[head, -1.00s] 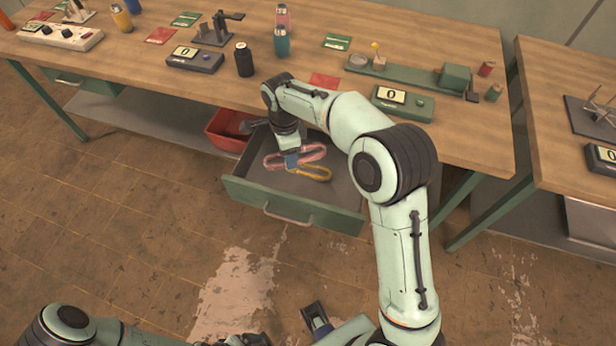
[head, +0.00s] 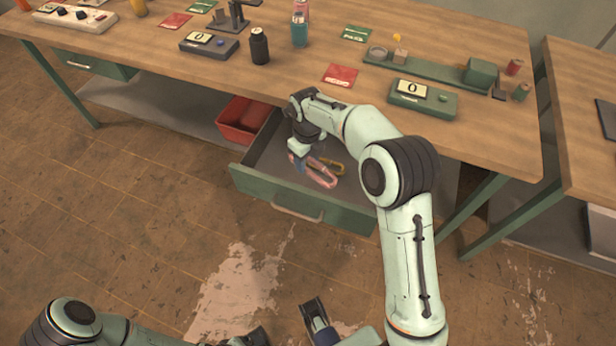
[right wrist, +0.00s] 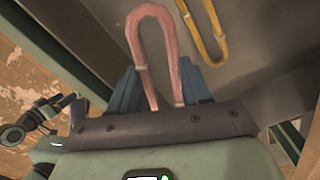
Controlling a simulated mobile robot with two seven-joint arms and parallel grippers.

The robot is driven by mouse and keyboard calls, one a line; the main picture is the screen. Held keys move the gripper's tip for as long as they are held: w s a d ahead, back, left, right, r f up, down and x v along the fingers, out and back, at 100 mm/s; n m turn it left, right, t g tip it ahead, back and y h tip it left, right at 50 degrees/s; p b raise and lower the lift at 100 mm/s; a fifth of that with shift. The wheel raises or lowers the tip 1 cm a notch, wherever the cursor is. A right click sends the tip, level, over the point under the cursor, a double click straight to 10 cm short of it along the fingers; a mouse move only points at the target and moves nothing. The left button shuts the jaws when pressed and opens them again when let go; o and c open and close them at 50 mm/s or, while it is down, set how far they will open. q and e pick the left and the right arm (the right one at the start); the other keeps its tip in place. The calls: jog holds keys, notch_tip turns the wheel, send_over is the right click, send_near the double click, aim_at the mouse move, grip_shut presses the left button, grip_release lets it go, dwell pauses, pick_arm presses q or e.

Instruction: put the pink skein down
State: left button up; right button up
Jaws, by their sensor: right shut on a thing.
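The pink skein (head: 322,174) is a long loop inside or just above the open drawer (head: 348,215). My right gripper (head: 298,164) is over the drawer's left part and shut on one end of the loop. In the right wrist view the pink skein (right wrist: 152,45) runs out between the two blue fingers (right wrist: 158,92). Whether it touches the drawer floor is not clear. My left arm shows at the bottom left of the head view; I cannot make out its jaw state.
A yellow skein (head: 335,164) lies in the drawer beside the pink one, also in the right wrist view (right wrist: 208,40). A red bin (head: 243,118) stands on the shelf left of the drawer. The bench top (head: 300,85) above carries several devices. The drawer's right part is clear.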

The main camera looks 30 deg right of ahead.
aim_at(307, 183)
notch_tip(307, 183, down, 9)
jog(key=shift+f+b, duration=0.1)
jog(key=shift+b, duration=0.4)
jog(key=shift+f, duration=0.1)
jog(key=o, duration=1)
notch_tip(307, 183, up, 12)
jog(key=shift+r+p, duration=0.15)
jog(key=shift+p, duration=0.75)
jog(key=shift+r, duration=0.1)
